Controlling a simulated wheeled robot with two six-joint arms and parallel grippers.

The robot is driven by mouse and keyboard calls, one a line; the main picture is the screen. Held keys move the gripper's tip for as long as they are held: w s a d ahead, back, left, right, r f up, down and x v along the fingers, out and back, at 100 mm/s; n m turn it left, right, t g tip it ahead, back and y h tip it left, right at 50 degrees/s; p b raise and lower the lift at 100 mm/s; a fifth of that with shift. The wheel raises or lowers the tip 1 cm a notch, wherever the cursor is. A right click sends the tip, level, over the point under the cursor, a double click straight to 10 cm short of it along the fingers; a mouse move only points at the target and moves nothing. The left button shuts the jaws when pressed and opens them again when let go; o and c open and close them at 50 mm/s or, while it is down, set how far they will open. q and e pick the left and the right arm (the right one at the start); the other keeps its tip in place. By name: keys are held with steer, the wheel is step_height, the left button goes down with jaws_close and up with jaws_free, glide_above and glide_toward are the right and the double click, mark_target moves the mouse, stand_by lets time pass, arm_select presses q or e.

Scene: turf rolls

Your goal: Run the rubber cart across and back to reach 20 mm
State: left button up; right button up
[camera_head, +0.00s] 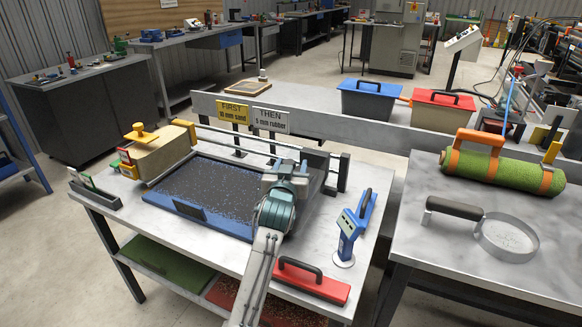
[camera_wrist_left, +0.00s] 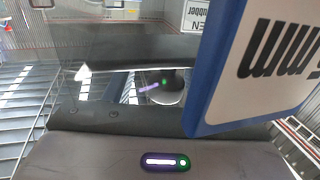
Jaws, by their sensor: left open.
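A tan cart (camera_head: 160,150) with a yellow handle and coloured labels stands at the left end of a wide tray (camera_head: 185,207). The tray holds a dark layer with pale specks. My left gripper (camera_head: 285,170) is open at the tray's right end; its fingertips are hard to make out. Dark upright parts (camera_head: 318,160) stand just beyond it; I cannot tell whether they belong to a rubber cart. A blue-edged plate (camera_wrist_left: 265,70) with upside-down "mm" lettering fills the right of the left wrist view. My right gripper is not in view.
Sand and rubber signs (camera_head: 252,114) stand behind the tray. A blue gauge-like stand (camera_head: 350,235) and a red block with a black handle (camera_head: 312,280) are close on the right. The side table (camera_head: 450,245) holds a turf roll (camera_head: 505,170) and a ring tool (camera_head: 507,238).

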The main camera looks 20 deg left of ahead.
arm_select(q)
steer(key=shift+s, duration=0.2)
steer(key=s+d+b, duration=0.1)
steer(key=s+d, duration=0.1)
steer(key=s, duration=0.8)
steer(key=shift+s, duration=0.15)
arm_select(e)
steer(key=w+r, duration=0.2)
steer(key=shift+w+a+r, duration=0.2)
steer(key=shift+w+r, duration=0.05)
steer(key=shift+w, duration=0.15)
